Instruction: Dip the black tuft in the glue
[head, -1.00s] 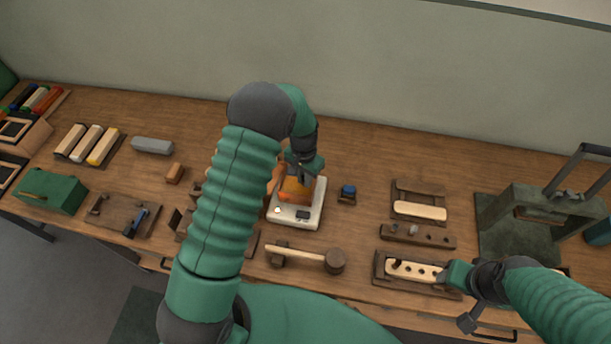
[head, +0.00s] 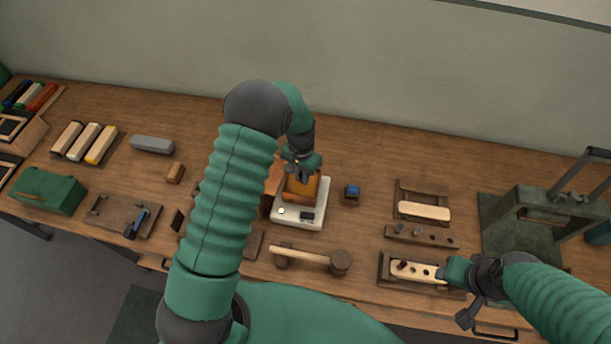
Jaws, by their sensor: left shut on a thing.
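The glue pot (head: 301,187), orange-brown, stands on a white warmer (head: 299,213) in the middle of the bench. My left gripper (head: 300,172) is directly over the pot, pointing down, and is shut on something. Its fingertips are small and dark here. The black tuft cannot be made out; what is between the fingers is too small to see. My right gripper (head: 447,271) is at the right end of a pale brush block with holes (head: 419,271) in a dark wooden holder. Whether its jaws are shut on the block is not clear.
A small blue piece (head: 352,191) stands right of the warmer. A wooden bar on two dark supports (head: 300,254) lies in front. A dark green press (head: 545,225) stands far right. My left arm hides the bench left of the pot. The back of the bench is clear.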

